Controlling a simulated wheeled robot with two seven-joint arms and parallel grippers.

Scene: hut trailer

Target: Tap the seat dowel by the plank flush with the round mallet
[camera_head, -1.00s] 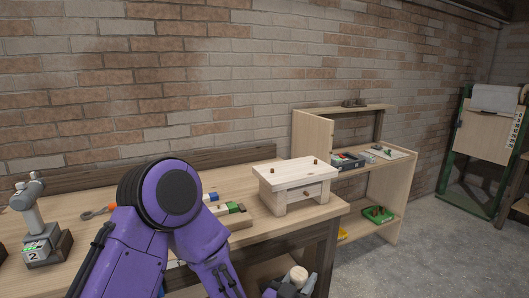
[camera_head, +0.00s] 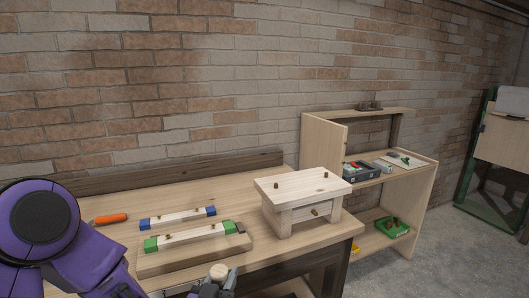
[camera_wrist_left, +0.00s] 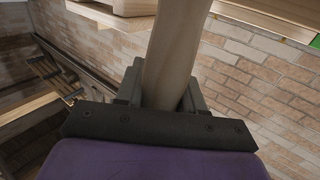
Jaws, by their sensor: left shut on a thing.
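A small pale wooden stool (camera_head: 301,187) stands at the right end of the workbench. Two brown dowels stick up from its seat, a left one (camera_head: 276,185) and a right one (camera_head: 326,174). A third dowel (camera_head: 314,211) shows on its front side. My left gripper (camera_head: 212,288) is low at the bottom edge, in front of the bench and left of the stool. It is shut on the mallet, whose pale round end (camera_head: 218,272) shows above the jaws. In the left wrist view the mallet's wooden shaft (camera_wrist_left: 174,50) rises between the jaws. My right gripper is out of view.
On the bench, left of the stool, lie a plank (camera_head: 195,258) bearing a green-ended strip, a blue-ended strip (camera_head: 178,218) and an orange-handled tool (camera_head: 109,218). A shelf unit (camera_head: 432,195) with trays stands at right. A brick wall is behind.

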